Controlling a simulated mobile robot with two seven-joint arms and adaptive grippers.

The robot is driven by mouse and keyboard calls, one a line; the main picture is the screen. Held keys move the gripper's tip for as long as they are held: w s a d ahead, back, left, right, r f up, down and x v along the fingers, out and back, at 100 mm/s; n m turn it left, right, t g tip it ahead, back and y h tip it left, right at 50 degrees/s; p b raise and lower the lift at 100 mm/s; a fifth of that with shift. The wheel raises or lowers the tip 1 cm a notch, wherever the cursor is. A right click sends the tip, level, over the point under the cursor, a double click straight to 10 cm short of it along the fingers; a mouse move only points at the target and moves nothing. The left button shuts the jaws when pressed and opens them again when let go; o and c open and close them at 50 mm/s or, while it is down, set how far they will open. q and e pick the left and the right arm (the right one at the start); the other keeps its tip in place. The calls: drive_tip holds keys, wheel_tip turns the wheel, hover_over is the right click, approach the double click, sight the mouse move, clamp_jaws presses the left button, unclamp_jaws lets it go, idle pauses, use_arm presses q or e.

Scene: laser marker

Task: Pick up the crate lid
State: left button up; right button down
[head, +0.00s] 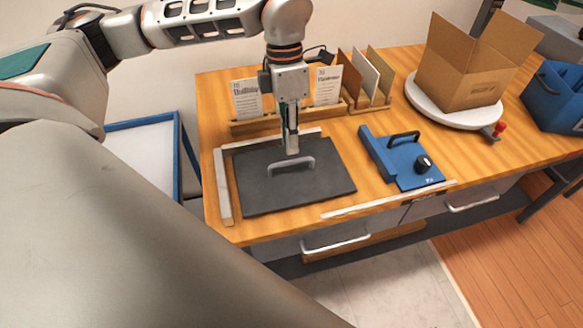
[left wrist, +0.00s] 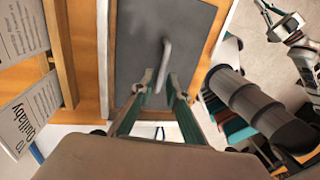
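The crate lid (head: 250,186) is a dark grey flat panel with a raised light grey handle (head: 291,163). It lies flat at the left front of the wooden table. My left gripper (head: 292,148) points down just above the handle. The lid (left wrist: 138,40) fills the middle of that view. At its upper right are small arm parts that may be my right gripper; its opening is unclear.
A wooden rack (head: 285,118) with cards stands behind the lid. A blue device (head: 408,160) with a handle and black knob sits to its right. Farther right are an open cardboard box (head: 460,75) on a white turntable (head: 425,103) and a blue bin (head: 556,100). Pale strips flank the lid.

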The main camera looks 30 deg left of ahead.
sight(293, 162)
use_arm(q)
drive_tip(key=f, duration=0.2)
drive_tip(key=d+f, duration=0.1)
drive_tip(key=f, duration=0.1)
drive_tip(key=s+f, duration=0.1)
drive_tip(key=f, duration=0.1)
drive_tip(key=shift+d, duration=0.2)
clamp_jaws()
